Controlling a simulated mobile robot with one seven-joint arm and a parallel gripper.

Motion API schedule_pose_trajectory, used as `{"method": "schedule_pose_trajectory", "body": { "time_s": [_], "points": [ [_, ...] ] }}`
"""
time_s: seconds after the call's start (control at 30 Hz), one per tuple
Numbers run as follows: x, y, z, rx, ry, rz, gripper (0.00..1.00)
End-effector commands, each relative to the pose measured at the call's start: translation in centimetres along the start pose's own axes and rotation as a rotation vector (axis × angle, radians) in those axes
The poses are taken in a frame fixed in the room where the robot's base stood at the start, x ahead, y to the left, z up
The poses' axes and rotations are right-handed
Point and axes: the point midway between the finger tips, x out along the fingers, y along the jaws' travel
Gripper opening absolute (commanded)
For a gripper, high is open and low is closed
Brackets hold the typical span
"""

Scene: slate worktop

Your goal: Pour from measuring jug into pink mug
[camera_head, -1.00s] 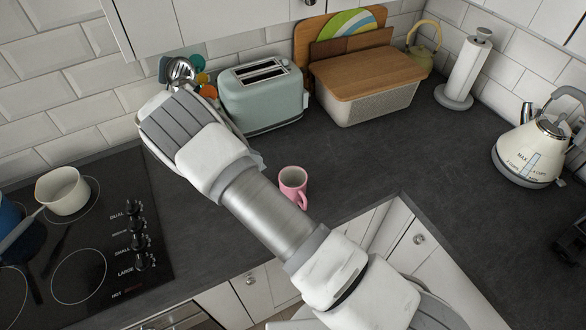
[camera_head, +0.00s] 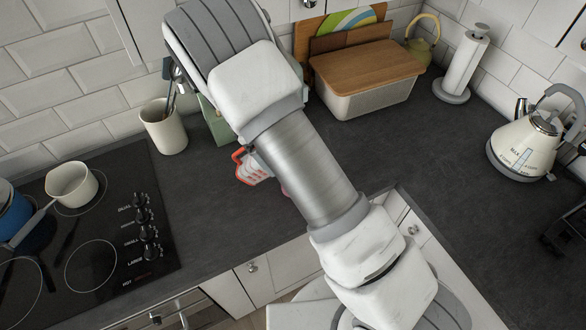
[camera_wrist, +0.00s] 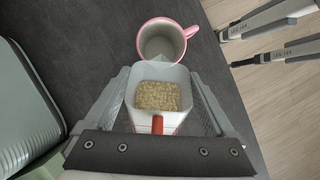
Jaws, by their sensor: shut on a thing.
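The measuring jug (camera_wrist: 143,73) is white with a red handle and holds tan grains. In the wrist view my gripper (camera_wrist: 161,92) is shut on it, one finger on each side. The jug's spout points at the pink mug (camera_wrist: 184,58) and overlaps its near rim in the picture. The mug stands upright on the worktop, and no grains show in the visible part of its inside. In the head view the jug (camera_head: 256,170) shows left of my arm with its red handle. There my arm hides the gripper and nearly all of the mug.
A green toaster (camera_head: 215,125) is partly hidden behind my arm; a green shape fills the wrist view's left edge. A utensil crock (camera_head: 164,130) and the hob with a saucepan (camera_head: 72,186) lie left. A bread bin (camera_head: 367,85) stands behind. The worktop's front edge is near the mug.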

Motion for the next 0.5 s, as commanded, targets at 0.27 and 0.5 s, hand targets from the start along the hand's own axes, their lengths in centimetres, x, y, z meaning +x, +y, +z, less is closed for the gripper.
{"method": "schedule_pose_trajectory", "body": {
  "time_s": [0.27,0.5],
  "points": [
    [0.0,0.04,0.57,0.001,0.083,0.001,0.0],
    [-0.06,0.02,0.75,0.002,0.115,0.002,0.0]
  ]
}}
